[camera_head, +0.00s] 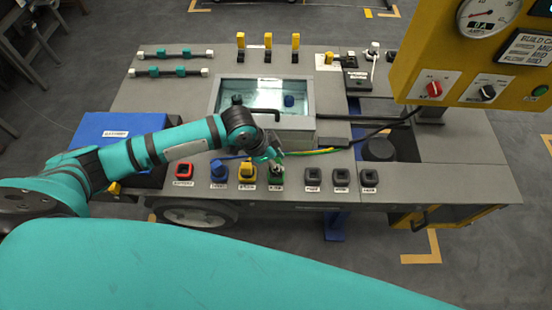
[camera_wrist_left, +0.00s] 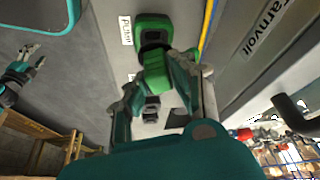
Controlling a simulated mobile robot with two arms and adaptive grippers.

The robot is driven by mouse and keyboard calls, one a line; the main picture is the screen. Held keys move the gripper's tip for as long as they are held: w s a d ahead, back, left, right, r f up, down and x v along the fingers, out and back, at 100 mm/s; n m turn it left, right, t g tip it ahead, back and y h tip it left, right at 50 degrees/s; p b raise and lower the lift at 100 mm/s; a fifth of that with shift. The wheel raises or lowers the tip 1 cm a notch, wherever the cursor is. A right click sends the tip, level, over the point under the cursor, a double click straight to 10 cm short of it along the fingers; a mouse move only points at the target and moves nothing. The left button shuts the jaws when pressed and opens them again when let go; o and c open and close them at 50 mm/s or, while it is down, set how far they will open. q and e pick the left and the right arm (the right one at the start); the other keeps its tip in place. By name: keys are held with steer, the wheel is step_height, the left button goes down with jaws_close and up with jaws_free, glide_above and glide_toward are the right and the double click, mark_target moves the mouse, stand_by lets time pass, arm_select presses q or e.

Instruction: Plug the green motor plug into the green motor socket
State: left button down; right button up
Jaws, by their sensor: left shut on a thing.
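The green motor socket (camera_head: 276,176) is the fourth in the front row of sockets on the bench, right of the yellow one. It also shows at the top of the left wrist view (camera_wrist_left: 153,30). My left gripper (camera_head: 273,155) is just above and behind it in the head view. In the left wrist view its fingers are shut on the green motor plug (camera_wrist_left: 155,74). The plug is close to the socket; I cannot tell whether they touch. In the head view the gripper mostly hides the plug. My right gripper (camera_wrist_left: 28,62) shows at the left wrist view's edge, fingers apart and empty.
Red (camera_head: 184,171), blue (camera_head: 218,171) and yellow (camera_head: 247,170) sockets stand left of the green one, several black ones right. Yellow and green cables run to the right. A yellow control panel (camera_head: 470,85) overhangs the right.

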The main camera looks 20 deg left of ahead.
stand_by(0.6)
arm_select(q)
steer(key=shift+p, duration=0.45)
steer(key=shift+f, duration=0.15)
steer(key=shift+f+b, duration=0.7)
steer(key=shift+f, duration=0.45)
steer(key=c, duration=1)
jaws_free()
steer(key=shift+c, duration=0.2)
steer(key=v, duration=1.2)
